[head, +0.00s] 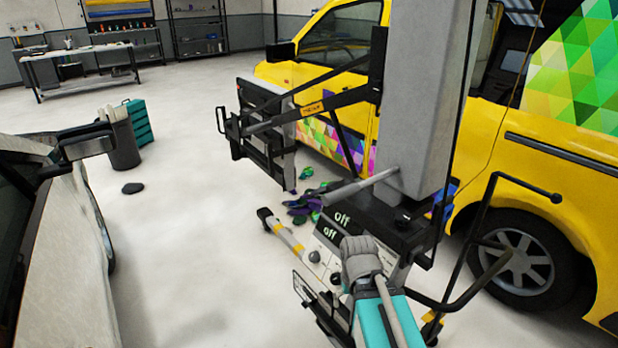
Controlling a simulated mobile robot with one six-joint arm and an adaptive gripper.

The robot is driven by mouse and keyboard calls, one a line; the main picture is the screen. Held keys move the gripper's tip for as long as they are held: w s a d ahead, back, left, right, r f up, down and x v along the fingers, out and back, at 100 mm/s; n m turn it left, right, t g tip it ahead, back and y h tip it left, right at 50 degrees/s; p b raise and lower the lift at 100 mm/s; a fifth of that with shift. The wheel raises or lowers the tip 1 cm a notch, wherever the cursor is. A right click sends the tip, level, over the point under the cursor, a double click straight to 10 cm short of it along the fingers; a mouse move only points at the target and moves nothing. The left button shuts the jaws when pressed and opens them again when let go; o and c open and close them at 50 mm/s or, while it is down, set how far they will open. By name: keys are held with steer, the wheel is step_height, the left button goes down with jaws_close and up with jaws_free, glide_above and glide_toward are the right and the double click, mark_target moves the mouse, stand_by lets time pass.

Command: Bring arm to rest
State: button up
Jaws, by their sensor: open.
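My gripper (359,259) is the grey, hand-like end of my teal arm, at the bottom centre of the head view. It is in front of a dark control panel (330,232) with two white "Off" labels, close to its lower part. Whether it touches the panel cannot be told. Its fingers are seen from behind and partly hidden, and I see nothing held in it.
A grey column (418,110) with black arms (330,95) stands by a yellow van (575,165) with a coloured pattern. A silver car (60,260) is at the left. A bin (124,145) and teal drawers (140,122) stand behind it. Open floor lies between (190,230).

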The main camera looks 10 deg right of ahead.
step_height(320, 180, up, 4)
steer(key=p, duration=0.3)
steer(key=shift+r+p, duration=0.25)
steer(key=shift+p, duration=0.05)
stand_by(1.9)
